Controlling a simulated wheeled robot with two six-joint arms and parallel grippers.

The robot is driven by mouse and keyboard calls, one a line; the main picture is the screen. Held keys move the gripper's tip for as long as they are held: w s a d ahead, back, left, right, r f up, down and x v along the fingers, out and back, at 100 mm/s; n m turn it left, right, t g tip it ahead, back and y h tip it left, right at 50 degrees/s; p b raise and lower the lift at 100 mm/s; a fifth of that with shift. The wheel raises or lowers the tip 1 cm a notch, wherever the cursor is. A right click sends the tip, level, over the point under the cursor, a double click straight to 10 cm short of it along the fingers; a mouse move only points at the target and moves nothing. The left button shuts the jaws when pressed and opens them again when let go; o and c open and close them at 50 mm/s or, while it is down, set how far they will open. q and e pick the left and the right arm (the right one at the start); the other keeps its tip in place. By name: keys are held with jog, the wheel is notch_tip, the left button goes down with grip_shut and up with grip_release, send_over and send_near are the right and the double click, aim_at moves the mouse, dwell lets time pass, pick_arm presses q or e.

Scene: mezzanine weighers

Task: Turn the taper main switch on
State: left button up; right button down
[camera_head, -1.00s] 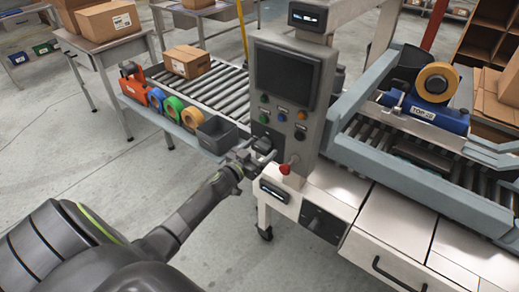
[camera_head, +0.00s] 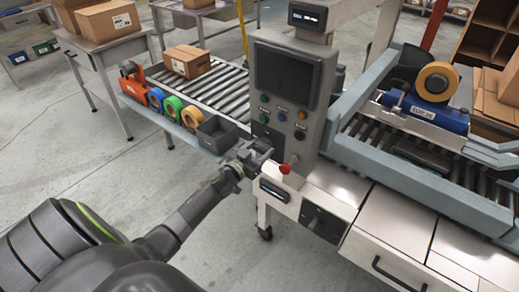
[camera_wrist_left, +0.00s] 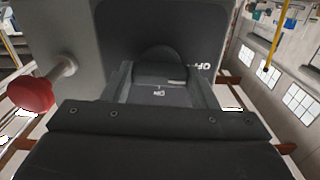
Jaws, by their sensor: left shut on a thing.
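The grey control panel (camera_head: 284,85) of the taper stands at the middle of the head view. My left gripper (camera_head: 262,148) is at its lower left corner, in front of the main switch, which it largely hides. In the left wrist view the dark switch handle (camera_wrist_left: 160,76) sits between the two fingers of my left gripper (camera_wrist_left: 162,92), which is shut on it. Part of a white "OFF" label shows beside the switch, upside down. My right gripper is not in view.
A red mushroom button (camera_head: 285,169) sticks out close to my left gripper; it also shows in the left wrist view (camera_wrist_left: 32,95). A dark bin (camera_head: 217,134) and tape rolls (camera_head: 173,107) lie to the left. A roller conveyor (camera_head: 220,89) runs behind them.

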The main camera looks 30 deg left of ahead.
pick_arm(q)
jog(key=m, duration=0.3)
jog(key=shift+m, duration=0.3)
jog(key=m, duration=0.4)
jog(key=shift+m+b, duration=0.3)
jog(key=m, duration=0.4)
jog(key=shift+m+b, duration=0.3)
jog(key=shift+f+m+b, duration=0.1)
jog(key=shift+m+b, duration=0.2)
jog(key=shift+m, duration=1.9)
jog(key=o, duration=1)
